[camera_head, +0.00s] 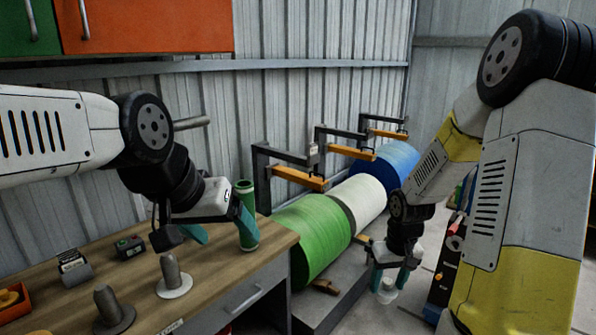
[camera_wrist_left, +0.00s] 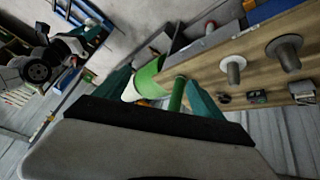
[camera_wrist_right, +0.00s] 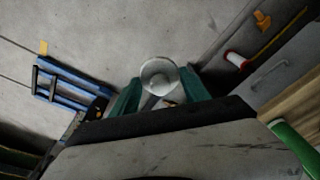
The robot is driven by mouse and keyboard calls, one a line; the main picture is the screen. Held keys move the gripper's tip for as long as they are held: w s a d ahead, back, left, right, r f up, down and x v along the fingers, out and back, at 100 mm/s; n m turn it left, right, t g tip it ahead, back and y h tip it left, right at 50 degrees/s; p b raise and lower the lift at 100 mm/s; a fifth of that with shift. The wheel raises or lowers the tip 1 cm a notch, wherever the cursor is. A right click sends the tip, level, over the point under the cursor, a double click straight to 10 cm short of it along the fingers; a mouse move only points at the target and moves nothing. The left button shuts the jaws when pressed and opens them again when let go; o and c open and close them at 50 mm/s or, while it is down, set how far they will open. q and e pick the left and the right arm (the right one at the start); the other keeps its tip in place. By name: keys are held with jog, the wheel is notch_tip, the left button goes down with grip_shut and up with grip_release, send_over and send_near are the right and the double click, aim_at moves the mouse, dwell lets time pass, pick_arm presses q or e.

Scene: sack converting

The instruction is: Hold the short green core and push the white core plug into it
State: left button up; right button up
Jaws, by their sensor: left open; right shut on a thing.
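The short green core (camera_head: 247,228) stands upright near the right end of the wooden workbench. My left gripper (camera_head: 220,226) is open beside it, one finger overlapping the core in the head view. In the left wrist view the core (camera_wrist_left: 177,96) shows between the spread fingers of my left gripper (camera_wrist_left: 160,88); contact cannot be told. My right gripper (camera_head: 388,277) is shut on the white core plug (camera_head: 387,292), off the bench to the right, above the floor. The plug's round pale end (camera_wrist_right: 159,76) shows between the fingertips in the right wrist view.
Two grey posts on round bases (camera_head: 172,272) (camera_head: 108,304), a small dark box (camera_head: 130,246), a grey roll holder (camera_head: 74,268) and an orange tray (camera_head: 14,301) occupy the bench. Large green (camera_head: 308,238), white (camera_head: 356,201) and blue (camera_head: 388,168) rolls lie behind, below metal brackets.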

jog(key=w+a+f+m, duration=0.2)
jog(key=w+a, duration=0.1)
jog(key=a, duration=0.2)
jog(key=shift+w, duration=0.4)
jog(key=shift+a, duration=0.1)
